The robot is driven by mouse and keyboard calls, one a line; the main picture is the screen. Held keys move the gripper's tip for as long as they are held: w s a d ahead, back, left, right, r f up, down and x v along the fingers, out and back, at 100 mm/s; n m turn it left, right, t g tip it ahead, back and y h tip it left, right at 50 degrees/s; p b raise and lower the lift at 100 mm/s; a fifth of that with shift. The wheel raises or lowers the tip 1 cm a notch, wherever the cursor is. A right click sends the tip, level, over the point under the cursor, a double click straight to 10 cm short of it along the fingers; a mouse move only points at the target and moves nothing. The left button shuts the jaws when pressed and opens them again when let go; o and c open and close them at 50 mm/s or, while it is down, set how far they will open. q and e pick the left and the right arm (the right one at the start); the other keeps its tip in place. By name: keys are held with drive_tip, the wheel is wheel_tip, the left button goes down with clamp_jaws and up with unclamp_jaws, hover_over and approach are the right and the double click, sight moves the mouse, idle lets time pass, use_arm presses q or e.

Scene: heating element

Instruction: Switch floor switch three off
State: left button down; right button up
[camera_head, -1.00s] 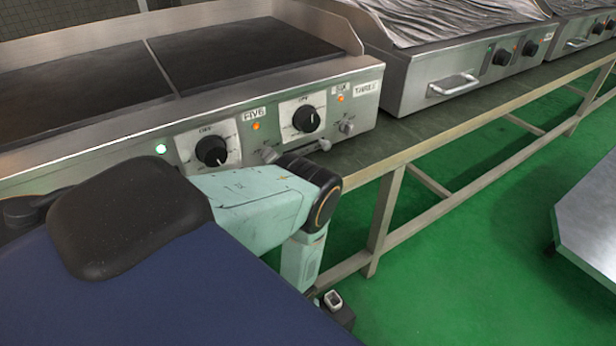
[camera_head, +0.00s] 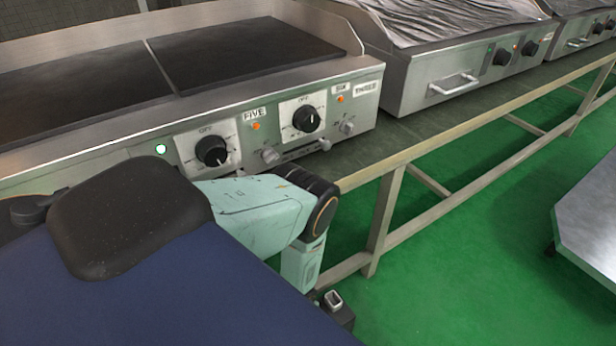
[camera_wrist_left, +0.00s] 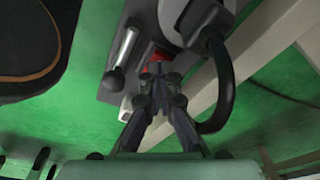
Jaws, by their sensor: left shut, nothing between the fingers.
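In the left wrist view my left gripper (camera_wrist_left: 157,80) is shut and empty, its fingertips together just below a small red part (camera_wrist_left: 158,55) of a dark box (camera_wrist_left: 107,83). Whether they touch it I cannot tell. The box also carries a silver lever with a black knob (camera_wrist_left: 114,81) and a small white piece (camera_wrist_left: 126,104). I cannot read a number on it. In the head view the gripper is hidden below my left arm. A dark box with a pale top piece (camera_head: 333,299) shows at the bottom. My right gripper is in neither view.
A black cable (camera_wrist_left: 228,85) curves close to the right of my gripper. A griddle with dials (camera_head: 212,151) and a label THREE (camera_head: 367,88) stands on a bench (camera_head: 470,113). Green floor (camera_head: 450,260) is open, with a steel table (camera_head: 590,225) at right.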

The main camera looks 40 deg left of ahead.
use_arm(q)
drive_tip(key=shift+f, duration=0.45)
idle(0.3)
drive_tip(key=shift+r+p, duration=2.95)
drive_tip(key=shift+r, duration=0.65)
drive_tip(key=shift+f, duration=0.1)
